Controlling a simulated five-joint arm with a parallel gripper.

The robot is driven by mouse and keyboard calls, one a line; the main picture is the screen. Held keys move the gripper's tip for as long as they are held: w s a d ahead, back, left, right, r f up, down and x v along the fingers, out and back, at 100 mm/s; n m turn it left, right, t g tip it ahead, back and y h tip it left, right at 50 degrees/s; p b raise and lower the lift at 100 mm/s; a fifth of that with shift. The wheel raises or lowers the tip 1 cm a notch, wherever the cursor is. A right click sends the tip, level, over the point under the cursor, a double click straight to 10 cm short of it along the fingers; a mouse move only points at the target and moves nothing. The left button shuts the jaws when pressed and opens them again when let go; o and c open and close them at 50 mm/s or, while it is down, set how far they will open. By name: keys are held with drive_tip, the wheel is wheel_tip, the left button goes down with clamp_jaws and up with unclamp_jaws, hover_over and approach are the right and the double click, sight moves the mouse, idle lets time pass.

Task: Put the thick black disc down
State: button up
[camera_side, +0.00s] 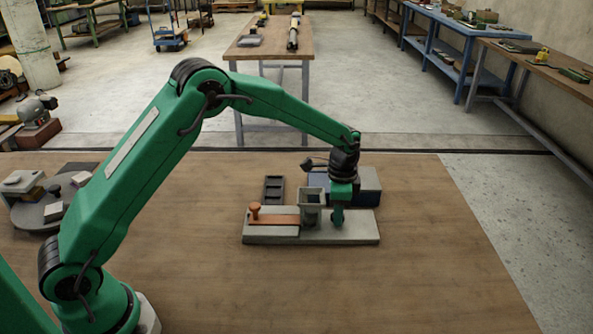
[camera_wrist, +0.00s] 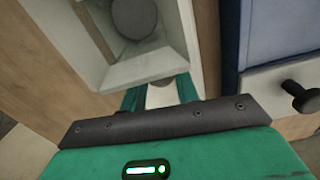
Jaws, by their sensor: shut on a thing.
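My gripper (camera_side: 338,217) points down over the right part of a grey base plate (camera_side: 358,236), just right of a square grey hopper (camera_side: 311,197). In the wrist view my gripper (camera_wrist: 160,95) has its two green fingers spaced around a pale, round-edged thing (camera_wrist: 161,97), mostly hidden by the hopper wall and the gripper body. A dark round disc (camera_wrist: 134,17) lies inside the hopper in the wrist view; its thickness cannot be told. I cannot see a black disc between the fingers.
An orange slide with a knob (camera_side: 255,212) sits on the plate's left end. A round grey platform (camera_side: 50,212) with blocks is far left. The right tabletop is clear.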

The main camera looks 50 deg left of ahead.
drive_tip(key=shift+f, duration=0.5)
drive_tip(key=shift+f, duration=0.2)
drive_tip(key=o, duration=0.9)
drive_tip(key=shift+o, duration=0.2)
wheel_tip(320, 180, up, 7)
drive_tip(key=shift+d+r, duration=0.1)
drive_tip(key=shift+r, duration=0.35)
drive_tip(key=shift+s+r, duration=0.1)
